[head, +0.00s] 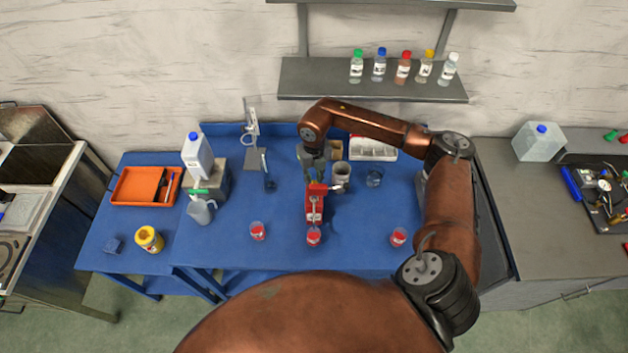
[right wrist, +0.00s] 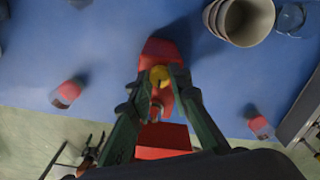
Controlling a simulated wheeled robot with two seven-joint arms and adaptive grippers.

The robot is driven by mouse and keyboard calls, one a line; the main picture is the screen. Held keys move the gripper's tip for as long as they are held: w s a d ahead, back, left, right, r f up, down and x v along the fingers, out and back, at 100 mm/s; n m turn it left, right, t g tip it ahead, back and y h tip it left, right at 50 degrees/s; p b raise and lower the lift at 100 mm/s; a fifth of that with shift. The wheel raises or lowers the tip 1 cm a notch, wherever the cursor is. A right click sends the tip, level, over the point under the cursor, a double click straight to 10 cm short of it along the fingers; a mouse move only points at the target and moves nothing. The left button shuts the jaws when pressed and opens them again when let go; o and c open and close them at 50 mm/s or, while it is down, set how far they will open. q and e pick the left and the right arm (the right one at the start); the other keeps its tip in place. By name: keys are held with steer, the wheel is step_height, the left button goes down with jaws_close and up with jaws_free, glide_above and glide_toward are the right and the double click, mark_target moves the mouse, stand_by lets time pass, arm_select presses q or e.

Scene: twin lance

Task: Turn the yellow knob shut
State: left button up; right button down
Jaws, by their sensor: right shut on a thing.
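The yellow knob (right wrist: 160,76) is on a red dispenser (right wrist: 160,48), between the fingertips of my right gripper (right wrist: 160,88). The right gripper is shut on the knob. In the head view the red dispenser (head: 314,210) stands upright near the middle of the blue table, with my right gripper (head: 318,178) coming down onto its top from behind. The knob is largely hidden there by the gripper. My left gripper is not in view.
Similar cups with red content stand to the left (head: 257,231) and right (head: 398,237). Behind are a grey-white pot (head: 341,173), a glass beaker (head: 374,177) and a white rack (head: 373,149). Jugs, a yellow jar (head: 149,239) and an orange tray (head: 135,185) are at left.

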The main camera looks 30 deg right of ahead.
mark_target(314, 182)
steer(key=shift+r+m, duration=0.1)
steer(key=shift+m, duration=0.2)
steer(key=c, duration=1.8)
jaws_free()
steer(key=shift+o, duration=0.2)
step_height(314, 182, up, 12)
